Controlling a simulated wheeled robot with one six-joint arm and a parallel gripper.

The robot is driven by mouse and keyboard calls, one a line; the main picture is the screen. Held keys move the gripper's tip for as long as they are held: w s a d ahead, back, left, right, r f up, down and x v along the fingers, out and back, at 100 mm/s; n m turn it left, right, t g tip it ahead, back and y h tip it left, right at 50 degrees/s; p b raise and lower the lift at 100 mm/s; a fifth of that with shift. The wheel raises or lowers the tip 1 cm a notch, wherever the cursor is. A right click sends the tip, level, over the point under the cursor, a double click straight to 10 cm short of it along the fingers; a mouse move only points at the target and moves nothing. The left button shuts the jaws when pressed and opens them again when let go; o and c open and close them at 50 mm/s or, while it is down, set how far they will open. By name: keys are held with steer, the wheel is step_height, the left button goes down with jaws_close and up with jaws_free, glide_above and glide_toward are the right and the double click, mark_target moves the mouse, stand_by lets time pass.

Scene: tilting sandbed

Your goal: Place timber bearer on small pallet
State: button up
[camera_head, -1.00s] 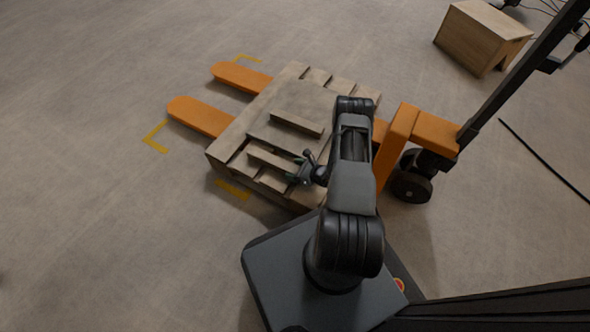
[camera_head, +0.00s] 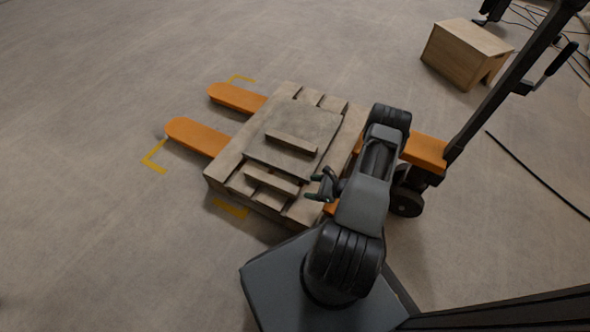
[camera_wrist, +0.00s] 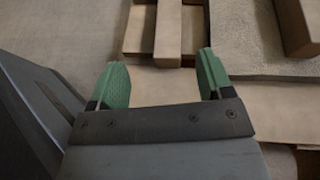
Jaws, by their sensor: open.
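A timber bearer (camera_head: 272,181) lies flat on the near part of the small wooden pallet (camera_head: 223,170). A second, similar bearer (camera_head: 291,144) lies on a grey slab (camera_head: 318,125) on the pallet. My gripper (camera_head: 322,186) is open and empty, just right of the near bearer's right end and apart from it. In the wrist view the two green fingertips (camera_wrist: 162,82) stand wide apart with nothing between them. Ahead of them one bearer (camera_wrist: 168,32) points away over the slats, and the other (camera_wrist: 300,25) shows at upper right on the slab (camera_wrist: 250,40).
The pallet sits over the orange forks (camera_head: 198,136) of a pallet jack, whose dark handle (camera_head: 510,85) rises at right. A wooden box (camera_head: 465,52) stands at the upper right. A black cable lies on the floor at right. The floor at left is clear.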

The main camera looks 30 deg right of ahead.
steer(key=w+a+r+n+g, duration=0.1)
steer(key=a+r+n+g, duration=0.3)
steer(key=r+n, duration=0.45)
steer(key=w+a+r+n+g, duration=0.1)
steer(key=a+r+n+g, duration=0.35)
steer(key=r, duration=0.65)
steer(key=s+a+r+n+h, duration=0.3)
steer(key=s+r+n+h, duration=0.1)
steer(key=r+n, duration=0.3)
steer(key=s+a+r+n+t+h, duration=0.1)
steer(key=s+a+r+n+h, duration=0.2)
steer(key=r, duration=0.8)
steer(key=shift+s+a+n+h, duration=0.3)
steer(key=shift+s+n+h, duration=0.9)
steer(key=shift+n, duration=0.7)
steer(key=shift+s+r, duration=0.1)
steer(key=shift+s, duration=0.15)
